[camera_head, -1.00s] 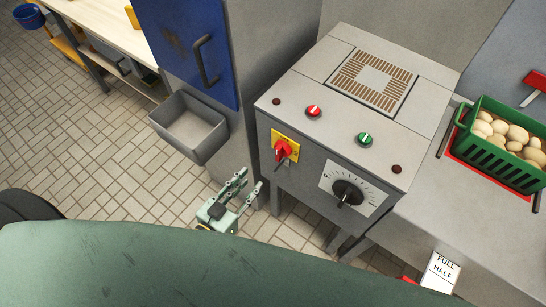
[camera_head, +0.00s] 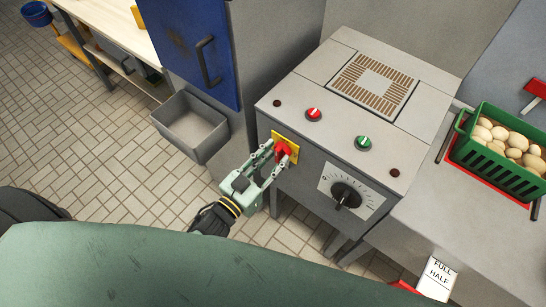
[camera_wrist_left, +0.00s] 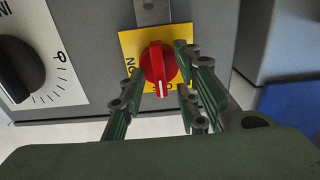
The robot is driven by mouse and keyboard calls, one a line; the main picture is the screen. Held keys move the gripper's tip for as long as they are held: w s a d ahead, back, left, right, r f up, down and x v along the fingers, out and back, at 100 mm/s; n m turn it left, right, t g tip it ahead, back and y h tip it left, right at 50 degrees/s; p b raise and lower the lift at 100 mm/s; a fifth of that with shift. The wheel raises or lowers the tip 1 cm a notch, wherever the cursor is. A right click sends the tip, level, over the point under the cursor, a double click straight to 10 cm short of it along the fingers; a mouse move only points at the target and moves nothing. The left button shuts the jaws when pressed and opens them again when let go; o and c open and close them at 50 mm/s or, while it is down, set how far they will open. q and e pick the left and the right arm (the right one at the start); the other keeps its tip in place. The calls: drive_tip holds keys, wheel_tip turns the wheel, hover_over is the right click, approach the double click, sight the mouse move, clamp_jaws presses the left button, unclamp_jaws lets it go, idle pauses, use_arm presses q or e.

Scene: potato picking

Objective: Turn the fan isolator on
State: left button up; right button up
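The fan isolator is a red rotary knob (camera_head: 283,149) on a yellow plate (camera_head: 293,140) on the front of the grey machine. In the left wrist view the knob (camera_wrist_left: 158,62) has its bar upright, with the white mark pointing down at a partly hidden label. "ON" is printed on the plate's left side there. My left gripper (camera_head: 273,152) is at the knob. In the wrist view its fingers (camera_wrist_left: 158,68) are apart, one on each side of the knob; I cannot tell whether they touch it. My right gripper is not in view.
The grey machine (camera_head: 317,155) also carries a black dial (camera_head: 345,194), a red switch (camera_head: 314,114) and a green switch (camera_head: 363,142). A grey bin (camera_head: 190,127) hangs left of it. A green crate (camera_head: 495,160) of potatoes and a FULL/HALF card (camera_head: 438,277) are at right.

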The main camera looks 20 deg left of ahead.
use_arm(q)
drive_tip(key=shift+c, duration=0.3)
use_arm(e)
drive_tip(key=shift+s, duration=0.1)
use_arm(q)
clamp_jaws()
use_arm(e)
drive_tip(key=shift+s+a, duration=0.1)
